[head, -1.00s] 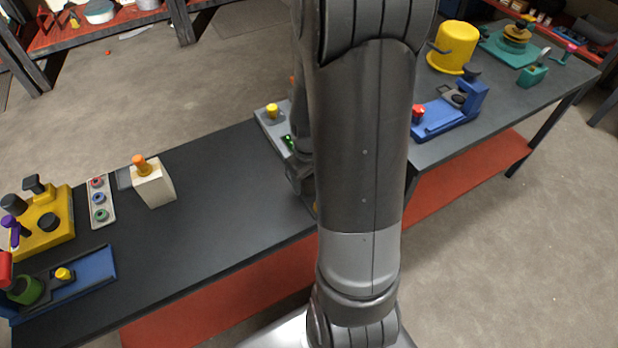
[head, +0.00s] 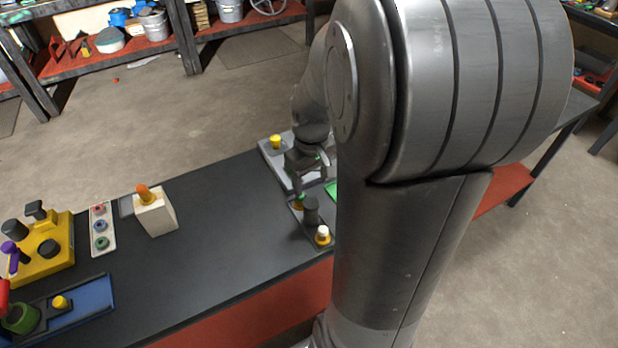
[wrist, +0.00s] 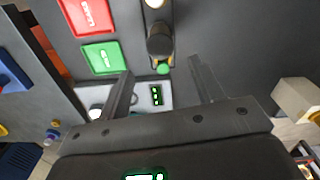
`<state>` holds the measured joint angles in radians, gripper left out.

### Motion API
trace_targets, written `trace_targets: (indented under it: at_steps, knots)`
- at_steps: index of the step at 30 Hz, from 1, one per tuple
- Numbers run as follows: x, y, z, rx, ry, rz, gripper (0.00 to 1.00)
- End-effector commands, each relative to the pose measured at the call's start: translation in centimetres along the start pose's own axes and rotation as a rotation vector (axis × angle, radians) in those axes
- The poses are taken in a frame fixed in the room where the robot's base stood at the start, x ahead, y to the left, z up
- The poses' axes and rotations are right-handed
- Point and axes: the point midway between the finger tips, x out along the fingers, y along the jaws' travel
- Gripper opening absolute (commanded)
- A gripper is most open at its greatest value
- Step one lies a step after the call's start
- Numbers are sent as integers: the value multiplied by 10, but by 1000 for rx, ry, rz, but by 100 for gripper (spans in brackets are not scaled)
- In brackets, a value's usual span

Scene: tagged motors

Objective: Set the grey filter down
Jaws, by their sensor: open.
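A dark grey cylinder, which looks like the grey filter (head: 311,208), stands on a narrow dark tray (head: 297,216) near the table's right part. It also shows in the wrist view (wrist: 160,38), beyond my fingertips. My gripper (head: 311,180) is over the table just behind the cylinder, pointing down. In the wrist view my gripper (wrist: 161,68) has its two fingers wide apart with nothing held between them. Whether a finger touches the cylinder cannot be told.
A green plate (wrist: 103,57) and a red plate (wrist: 88,16) lie beside the tray. A white-topped yellow piece (head: 323,235) stands at the tray's near end. A grey machine base (head: 272,156) is behind. A cream block (head: 155,214) stands left; the table between is clear.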

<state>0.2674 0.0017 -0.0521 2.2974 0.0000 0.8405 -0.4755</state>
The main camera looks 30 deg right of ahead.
Motion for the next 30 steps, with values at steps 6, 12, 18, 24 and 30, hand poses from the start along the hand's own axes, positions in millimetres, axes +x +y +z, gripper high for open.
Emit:
trace_targets:
  at_steps: [6, 12, 18, 24, 30]
  knots:
    - [-31, -21, 5, 15, 66, 24, 60]
    - [-76, -58, 22, 54, 194, 53, 60]
    - [-113, -93, 48, 96, 326, 61, 60]
    - [-135, -119, 74, 131, 435, 50, 60]
    - [-143, -129, 87, 150, 485, 39, 60]
